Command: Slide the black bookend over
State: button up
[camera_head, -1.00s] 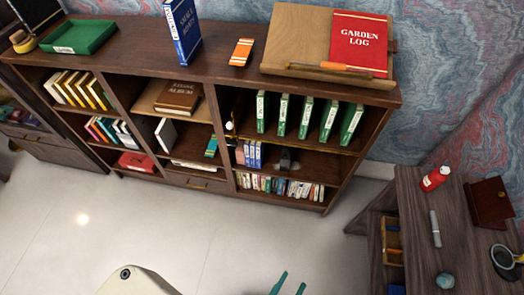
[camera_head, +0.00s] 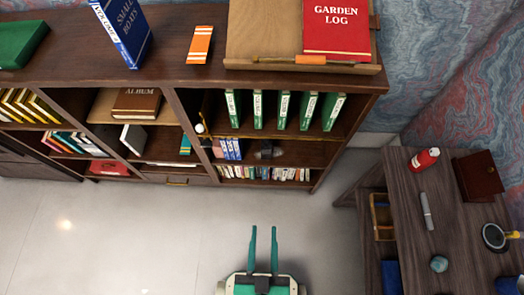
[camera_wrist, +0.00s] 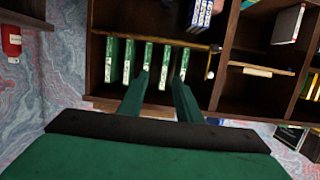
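The black bookend (camera_head: 266,151) appears as a small dark shape on the middle shelf of the right-hand bay, in shadow. It stands to the right of several blue-and-white books (camera_head: 230,149), with a small gap between them. My gripper (camera_head: 263,230) is open and empty, its two green fingers apart and pointing toward the bookcase from over the floor. In the wrist view my gripper (camera_wrist: 160,78) is also open, its fingers overlapping the row of green binders in the picture. The blue books show at the top edge there (camera_wrist: 202,14); I cannot make out the bookend in that view.
Green binders (camera_head: 283,110) stand on the shelf above, and a row of small books (camera_head: 265,173) stands below. Shelf boards and uprights of the bookcase (camera_head: 320,152) bound the bay. A wooden desk (camera_head: 405,215) stands at the right. The floor before the bookcase is clear.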

jog(key=shift+s+d, duration=0.15)
jog(key=shift+s, duration=0.1)
jog(key=o, duration=0.4)
jog(key=shift+s, duration=0.1)
jog(key=o, duration=0.4)
jog(key=shift+f, duration=0.3)
jog(key=shift+c, duration=0.2)
jog(key=g, duration=0.1)
send_near(267, 145)
jog(key=w, duration=0.2)
jog(key=shift+w+r+g, duration=0.25)
jog(key=shift+r+g, duration=0.1)
jog(key=shift+g, duration=0.05)
